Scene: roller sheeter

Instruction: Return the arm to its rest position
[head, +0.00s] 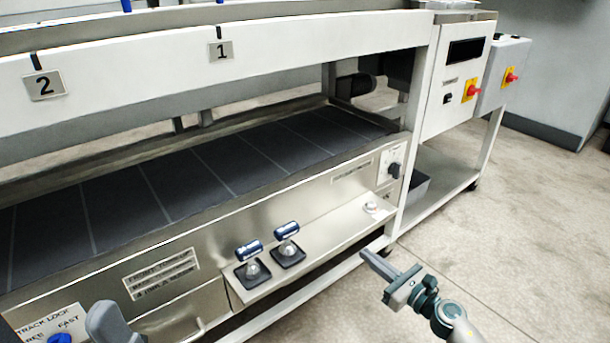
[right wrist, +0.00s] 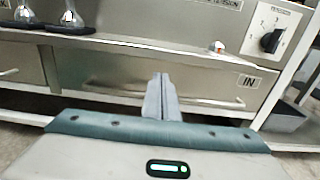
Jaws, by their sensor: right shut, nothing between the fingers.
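My right gripper (head: 370,257) is in the lower right of the head view, in front of the sheeter's front panel and over the floor. Its two grey fingers are together with nothing between them. The right wrist view shows the shut fingers (right wrist: 161,85) pointing at the steel front, below the control ledge. They appear apart from the machine. At the bottom left of the head view a grey rounded piece (head: 108,322) is cut off by the edge. It may be part of my left gripper, but its jaws cannot be made out.
The sheeter's dark belt (head: 190,170) runs behind the steel front. A cabinet with a red switch (head: 470,90) stands farther right. Floor is free at the right.

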